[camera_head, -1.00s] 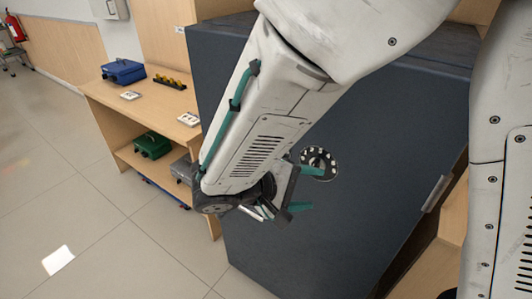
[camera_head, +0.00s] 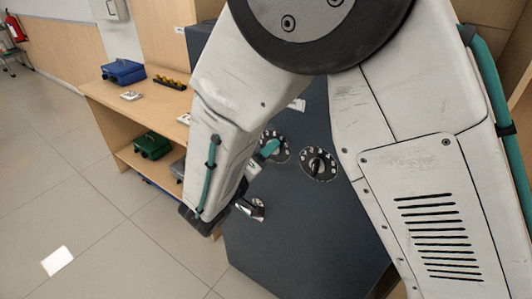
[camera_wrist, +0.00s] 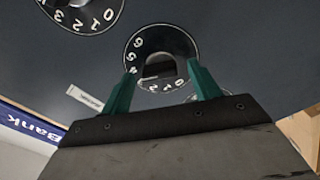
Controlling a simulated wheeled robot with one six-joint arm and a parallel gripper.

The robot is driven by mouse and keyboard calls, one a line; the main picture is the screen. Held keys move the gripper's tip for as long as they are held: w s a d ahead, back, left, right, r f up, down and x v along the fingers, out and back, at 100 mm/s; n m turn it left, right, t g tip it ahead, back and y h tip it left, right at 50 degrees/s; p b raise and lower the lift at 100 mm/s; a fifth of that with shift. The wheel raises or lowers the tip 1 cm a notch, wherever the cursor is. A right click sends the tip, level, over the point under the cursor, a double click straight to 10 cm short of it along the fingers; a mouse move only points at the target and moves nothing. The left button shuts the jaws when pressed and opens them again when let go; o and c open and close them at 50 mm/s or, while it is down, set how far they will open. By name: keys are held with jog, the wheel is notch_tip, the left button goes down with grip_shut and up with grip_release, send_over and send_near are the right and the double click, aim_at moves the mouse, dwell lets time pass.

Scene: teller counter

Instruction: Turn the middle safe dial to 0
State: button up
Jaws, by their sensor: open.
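The dark safe (camera_head: 300,215) has two round black dials with white numbers in the head view: a left dial (camera_head: 281,152) and a right dial (camera_head: 319,163). My gripper (camera_wrist: 161,68) is open. In the wrist view its two teal fingers lie on either side of the lower part of a dial (camera_wrist: 183,42) with a dark central knob (camera_wrist: 160,66). Contact with it cannot be told. Another dial (camera_wrist: 85,14) is cut off at the top left, with 0 to 3 readable. My arm may hide more dials, so which is the middle one is unclear.
A wooden shelf unit (camera_head: 105,96) stands left of the safe, with a blue box (camera_head: 123,72) on top and a green box (camera_head: 152,145) below. A white label (camera_wrist: 85,97) is on the safe.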

jog(key=shift+w+d, duration=0.35)
jog(key=shift+w, duration=0.05)
jog(key=c, duration=1)
jog(key=n, duration=2.3)
jog(key=shift+a+f+n, duration=0.15)
jog(key=shift+n, duration=0.25)
